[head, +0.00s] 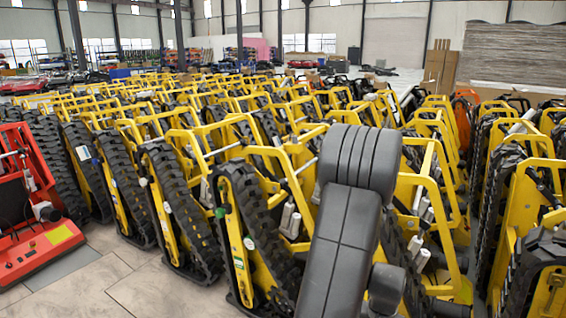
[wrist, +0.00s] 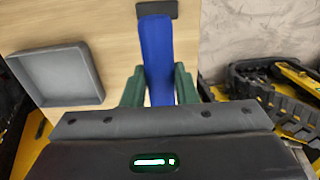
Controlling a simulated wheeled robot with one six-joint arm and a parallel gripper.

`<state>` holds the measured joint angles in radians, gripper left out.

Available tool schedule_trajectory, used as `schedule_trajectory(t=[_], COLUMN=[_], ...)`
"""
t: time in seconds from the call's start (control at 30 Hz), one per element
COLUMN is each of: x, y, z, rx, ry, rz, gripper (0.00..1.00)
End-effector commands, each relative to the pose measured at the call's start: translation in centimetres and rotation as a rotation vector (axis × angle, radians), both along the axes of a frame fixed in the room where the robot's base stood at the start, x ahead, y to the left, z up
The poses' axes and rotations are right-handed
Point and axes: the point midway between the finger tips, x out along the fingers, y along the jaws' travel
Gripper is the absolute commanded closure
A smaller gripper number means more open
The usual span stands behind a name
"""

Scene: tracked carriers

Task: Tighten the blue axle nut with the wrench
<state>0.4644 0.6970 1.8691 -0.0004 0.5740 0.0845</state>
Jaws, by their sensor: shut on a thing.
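In the wrist view, my gripper (wrist: 158,86) has two green fingers on either side of a long blue bar (wrist: 157,50) and is shut on it. The bar looks like the wrench's handle; a dark grey piece (wrist: 157,9) sits at its far end. The bar lies over a pale wooden surface (wrist: 112,50); I cannot tell whether it touches it. The bar's near end is hidden by the gripper body. I cannot make out the blue axle nut in either view. The head view shows my grey arm but not my gripper.
A shallow grey tray (wrist: 58,76) lies left of the blue bar. A black track (wrist: 275,100) on a yellow frame is at right. In the head view, rows of yellow tracked carriers (head: 185,215) fill the hall, with a red machine (head: 40,250) at left. Tiled floor (head: 110,275) is clear in front.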

Motion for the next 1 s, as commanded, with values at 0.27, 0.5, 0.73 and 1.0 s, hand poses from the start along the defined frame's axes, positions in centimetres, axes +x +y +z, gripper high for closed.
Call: schedule_trajectory(t=[0.27, 0.5, 0.73, 1.0], x=[0.1, 0.0, -3.5, -8.9], y=[0.0, 0.0, -0.1, 0.0], z=[4.9, 7.0, 6.7, 6.7], rx=[-0.002, -0.002, -0.001, -0.001], ry=[-0.003, -0.003, -0.001, -0.002], rz=[0.000, 0.000, -0.004, -0.004], gripper=[1.00, 1.00, 1.00, 1.00])
